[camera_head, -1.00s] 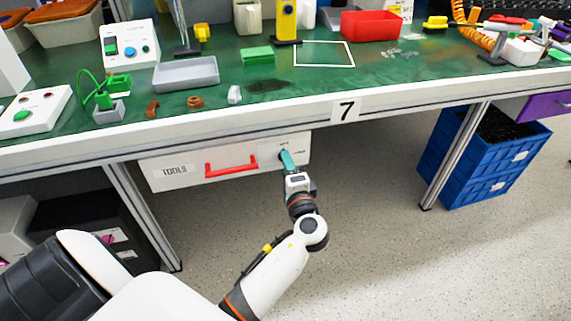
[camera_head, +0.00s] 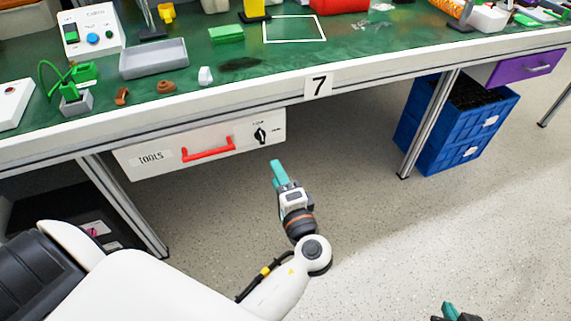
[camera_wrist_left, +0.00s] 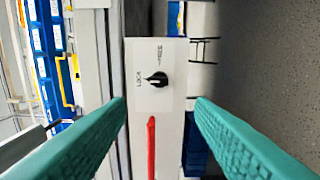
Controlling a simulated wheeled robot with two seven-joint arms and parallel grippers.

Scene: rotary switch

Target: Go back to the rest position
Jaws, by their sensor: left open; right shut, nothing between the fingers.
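The black rotary switch (camera_head: 261,135) sits at the right end of the white TOOLS drawer front (camera_head: 231,136) under the bench. It also shows in the left wrist view (camera_wrist_left: 158,80), next to two small labels; its handle seems to lie toward the LOCK label. My left gripper (camera_head: 278,168) is below and in front of the switch, apart from it, with teal fingers. In the left wrist view its two fingers (camera_wrist_left: 161,102) stand wide apart with nothing between them. My right gripper (camera_head: 450,312) shows only its tip at the bottom edge; it is shut and empty.
The green bench top (camera_head: 350,52) with trays and small parts lies above the drawer. A red drawer handle (camera_head: 208,149) sticks out left of the switch. A bench leg (camera_head: 428,125) and blue crates (camera_head: 455,130) stand at right. The floor between is clear.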

